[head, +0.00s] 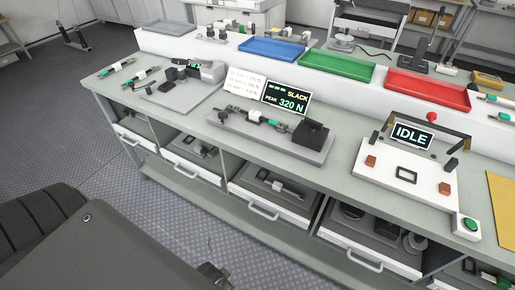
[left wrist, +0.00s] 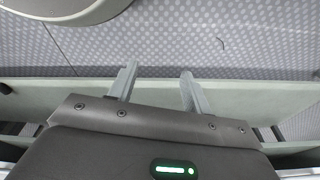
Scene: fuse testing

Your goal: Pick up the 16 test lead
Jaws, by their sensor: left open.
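Two leads with green and white sleeves lie at the far left end of the bench in the head view: one test lead (head: 116,68) at the back and another test lead (head: 141,77) in front of it. A similar lead (head: 254,117) lies across the grey fixture in the middle of the bench. No number is readable on any of them, so I cannot tell which is the 16. My left gripper (left wrist: 158,75) is open and empty in the left wrist view, its fingers apart over the floor and a pale ledge. My right gripper is not in view.
The bench (head: 205,125) also holds a display reading SLACK, PEAK 320 N (head: 286,96) and a white panel reading IDLE (head: 398,180). Blue (head: 272,49), green (head: 334,65) and red (head: 427,89) trays stand on the raised shelf. Open drawers (head: 265,208) jut out below the bench.

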